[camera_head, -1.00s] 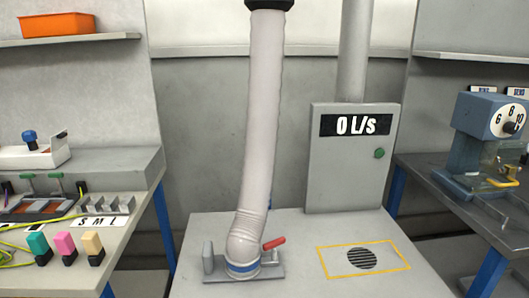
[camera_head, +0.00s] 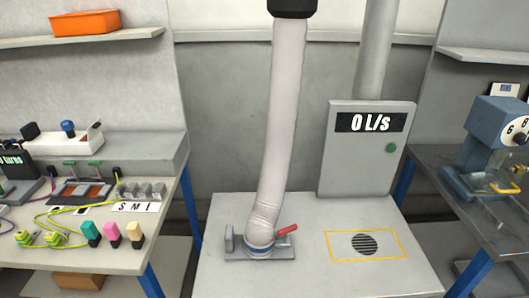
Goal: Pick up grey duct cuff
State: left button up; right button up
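The grey duct cuff (camera_head: 261,238) is the elbow-shaped lower end of a long pale hose (camera_head: 284,110) that hangs from a black fitting at the top. It has a blue band near its bottom and sits upright on a grey bracket (camera_head: 232,252) with a red lever (camera_head: 287,230) at its right. The bracket is on the light grey station top. Neither of my grippers shows in the head view.
A yellow-outlined round vent grille (camera_head: 365,244) lies right of the cuff. Behind it stands a grey box (camera_head: 366,160) reading "0 L/s" with a green button. A left bench (camera_head: 100,255) holds coloured plugs and cables. A blue machine (camera_head: 492,135) stands on the right table.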

aim_at(237, 247)
jog(key=u, duration=1.5)
jog(key=i+l, duration=0.1)
jog(key=l, duration=0.2)
jog(key=i+l+u, duration=0.1)
jog(key=l, duration=0.2)
jog(key=i+l, duration=0.15)
jog(key=l, duration=0.2)
jog(key=i+l+u, duration=0.1)
jog(key=l, duration=0.2)
